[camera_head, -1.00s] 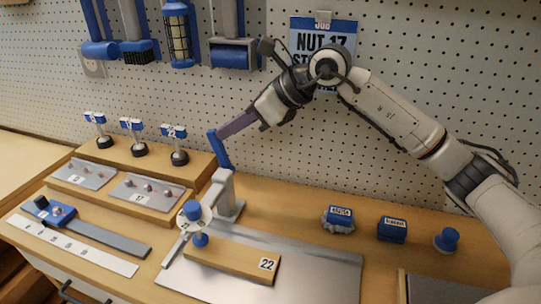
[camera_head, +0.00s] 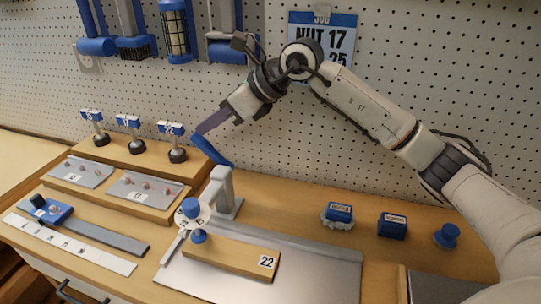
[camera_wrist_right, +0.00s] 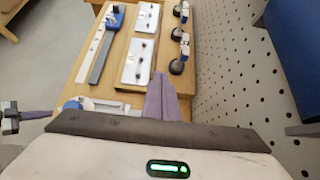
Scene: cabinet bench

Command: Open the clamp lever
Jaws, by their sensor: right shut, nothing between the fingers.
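The clamp stands on the bench as a grey post (camera_head: 222,192) with a blue lever (camera_head: 212,150) at its top. The lever tilts up and to the left. My right gripper (camera_head: 200,130) is shut and empty, with its purple fingertips at the lever's upper end; whether they touch it I cannot tell. The purple fingers also show in the right wrist view (camera_wrist_right: 162,90). Below the post, a blue knob (camera_head: 191,207) sits above a wooden block (camera_head: 235,256) labelled 22. What looks like my left gripper (camera_wrist_right: 38,115) shows at the wrist view's left edge; its jaw state is unclear.
A grey plate (camera_head: 320,270) lies under the block. Numbered posts stand on a wooden step (camera_head: 110,150) at the left. A blue box (camera_head: 393,226) and a blue knob (camera_head: 447,236) stand at the right. The pegboard (camera_head: 420,90) rises close behind my right arm.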

